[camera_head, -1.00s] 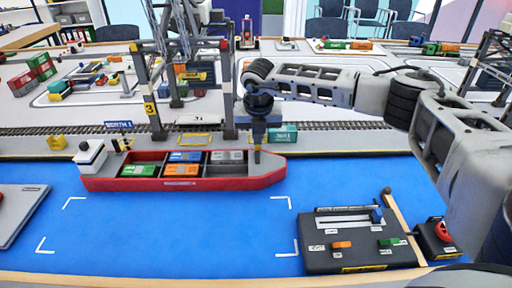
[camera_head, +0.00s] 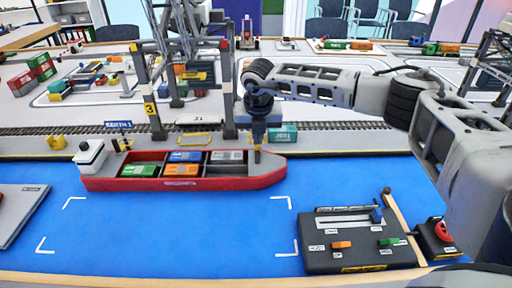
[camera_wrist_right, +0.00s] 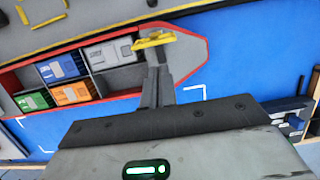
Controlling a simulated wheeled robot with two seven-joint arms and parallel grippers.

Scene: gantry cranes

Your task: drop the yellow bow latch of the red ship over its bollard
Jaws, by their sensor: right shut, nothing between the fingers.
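The red ship (camera_head: 185,184) lies alongside the quay on the blue water, with its bow to the right. My right gripper (camera_head: 257,158) is shut and points down at the bow deck. In the right wrist view the yellow bow latch (camera_wrist_right: 153,40) lies crosswise at the tips of my shut fingers (camera_wrist_right: 156,58). I cannot tell whether they touch it. The bollard is not clearly visible in either view. My left gripper is not in view.
Green, blue, orange and grey containers sit in the ship's hold. A teal container (camera_head: 283,134) stands on the quay behind the bow. Crane legs (camera_head: 228,95) rise close behind the gripper. A black control box (camera_head: 358,240) stands at the front right. Water before the ship is clear.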

